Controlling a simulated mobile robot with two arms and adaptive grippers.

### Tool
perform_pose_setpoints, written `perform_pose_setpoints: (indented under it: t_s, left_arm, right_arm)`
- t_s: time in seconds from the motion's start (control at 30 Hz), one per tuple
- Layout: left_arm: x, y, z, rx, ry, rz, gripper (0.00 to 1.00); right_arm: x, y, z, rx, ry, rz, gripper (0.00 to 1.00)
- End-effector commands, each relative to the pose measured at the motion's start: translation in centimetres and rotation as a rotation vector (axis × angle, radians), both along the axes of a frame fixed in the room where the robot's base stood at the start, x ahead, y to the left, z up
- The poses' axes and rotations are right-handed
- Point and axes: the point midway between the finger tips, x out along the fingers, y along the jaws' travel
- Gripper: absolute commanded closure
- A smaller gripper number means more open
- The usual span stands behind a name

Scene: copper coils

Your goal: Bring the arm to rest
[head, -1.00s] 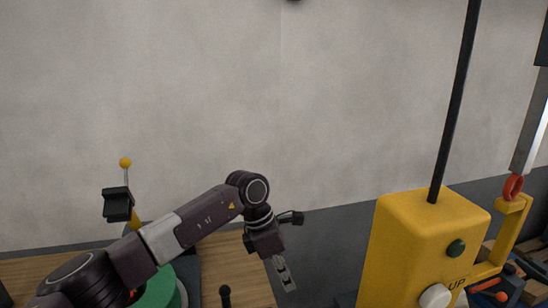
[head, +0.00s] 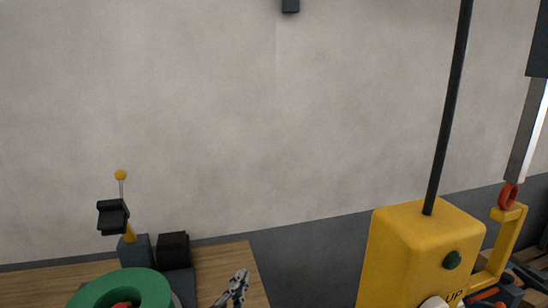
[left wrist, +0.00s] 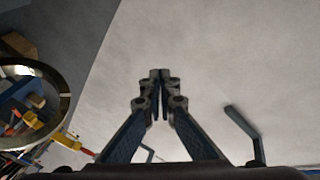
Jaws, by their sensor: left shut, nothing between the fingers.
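The tip of my left gripper (head: 235,288) shows at the bottom edge of the head view, over the wooden bench top (head: 248,262). The rest of the left arm is below the picture. In the left wrist view the two fingers of my left gripper (left wrist: 160,74) meet at their tips. They are shut with nothing between them, against a pale wall. My right gripper is in neither view now.
A green ring (head: 93,293) lies on the bench at the lower left, near a post with a yellow ball (head: 120,175). A yellow control box (head: 407,250) with buttons hangs on a black cable at the right.

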Motion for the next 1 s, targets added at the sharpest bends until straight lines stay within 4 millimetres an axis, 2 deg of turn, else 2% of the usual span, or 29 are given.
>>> perform_pose_setpoints:
  t_s: [0.03, 0.1, 0.2, 0.33, 0.5, 0.7, 0.83, 1.0]
  left_arm:
    - [-1.5, 2.2, -3.0, -0.06, 0.114, 0.057, 1.0]
    - [-3.9, 4.8, -6.9, -0.13, 0.266, 0.129, 1.0]
    - [-8.2, 7.7, -11.9, -0.22, 0.474, 0.225, 1.0]
    - [-14.5, 10.2, -16.8, -0.308, 0.712, 0.327, 1.0]
    - [-21.5, 11.8, -20.3, -0.373, 0.936, 0.415, 1.0]
    - [-28.6, 12.7, -22.3, -0.419, 1.139, 0.492, 1.0]
    - [-33.0, 13.0, -22.9, -0.439, 1.261, 0.534, 1.0]
    - [-31.6, 12.7, -27.2, -0.431, 1.269, 0.534, 1.0]
  right_arm:
    - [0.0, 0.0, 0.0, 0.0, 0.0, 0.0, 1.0]
    - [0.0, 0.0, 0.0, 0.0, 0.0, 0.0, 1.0]
    - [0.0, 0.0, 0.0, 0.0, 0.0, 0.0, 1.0]
    - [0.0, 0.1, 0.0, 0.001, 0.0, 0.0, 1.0]
    - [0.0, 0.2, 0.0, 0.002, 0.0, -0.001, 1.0]
    - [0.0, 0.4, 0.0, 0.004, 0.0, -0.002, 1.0]
    - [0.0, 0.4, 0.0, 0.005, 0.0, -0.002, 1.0]
    - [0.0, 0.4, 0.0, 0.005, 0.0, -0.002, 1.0]
